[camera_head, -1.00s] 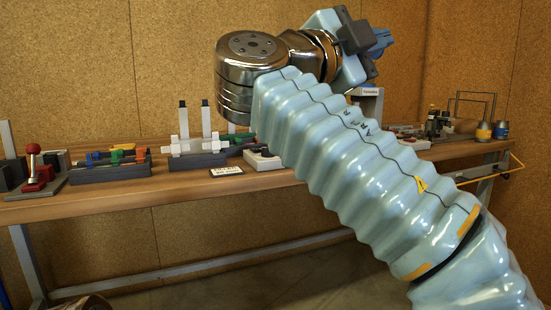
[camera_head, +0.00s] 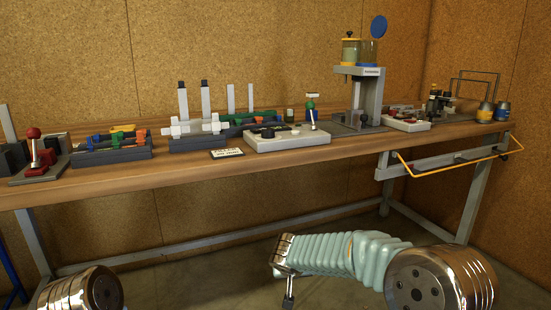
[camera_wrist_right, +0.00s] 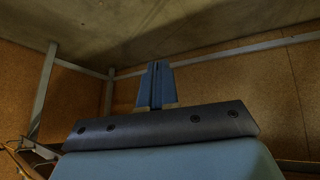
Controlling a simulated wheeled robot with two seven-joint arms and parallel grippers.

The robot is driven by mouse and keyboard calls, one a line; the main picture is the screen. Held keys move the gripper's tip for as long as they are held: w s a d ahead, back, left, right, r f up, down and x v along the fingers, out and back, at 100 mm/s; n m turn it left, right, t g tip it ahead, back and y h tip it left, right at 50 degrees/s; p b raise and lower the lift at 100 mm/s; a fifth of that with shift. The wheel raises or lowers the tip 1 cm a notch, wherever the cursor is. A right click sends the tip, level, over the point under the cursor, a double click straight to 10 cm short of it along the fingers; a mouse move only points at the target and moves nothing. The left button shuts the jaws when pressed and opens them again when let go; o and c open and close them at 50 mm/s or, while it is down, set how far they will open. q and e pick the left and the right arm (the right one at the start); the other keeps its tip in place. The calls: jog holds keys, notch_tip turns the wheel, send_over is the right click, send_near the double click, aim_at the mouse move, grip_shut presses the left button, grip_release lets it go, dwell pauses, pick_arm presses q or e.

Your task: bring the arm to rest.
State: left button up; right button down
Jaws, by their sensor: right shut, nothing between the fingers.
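My right arm (camera_head: 340,254) is low in front of the workbench, with light blue ribbed links and a chrome joint at the lower right of the head view. My right gripper (camera_wrist_right: 157,85) shows in the right wrist view; its blue fingers are together and hold nothing. No object is seen touching them. My left gripper is out of view; only a chrome joint of mine (camera_head: 85,291) shows at the lower left of the head view.
The wooden workbench (camera_head: 190,182) spans the head view, carrying a red-knobbed lever (camera_head: 33,134), dark fixtures, a pale grey box (camera_head: 287,142) and a stand (camera_head: 365,85). A yellow rail (camera_head: 440,171) sticks out at the right. The right wrist view shows metal frame bars (camera_wrist_right: 47,82).

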jog(key=s+d+f+n+g+y, duration=0.1)
jog(key=s+f+g, duration=0.1)
jog(key=s+f, duration=0.3)
jog(key=s+f+g+y, duration=0.1)
jog(key=s+f, duration=0.1)
jog(key=f, duration=0.5)
jog(key=s+d+f+m+g+y, duration=0.1)
jog(key=s+d+f, duration=0.1)
jog(key=s+f, duration=0.3)
jog(key=s+d+f+m+g+y+p, duration=0.1)
jog(key=s+f, duration=0.3)
jog(key=s, duration=0.8)
jog(key=s+d+f+m+g+y+p, duration=0.1)
jog(key=s+d+f, duration=0.1)
jog(key=s+f, duration=0.3)
jog(key=s, duration=0.3)
jog(key=shift+s+d+f+y, duration=0.2)
jog(key=shift+d+f+y, duration=0.1)
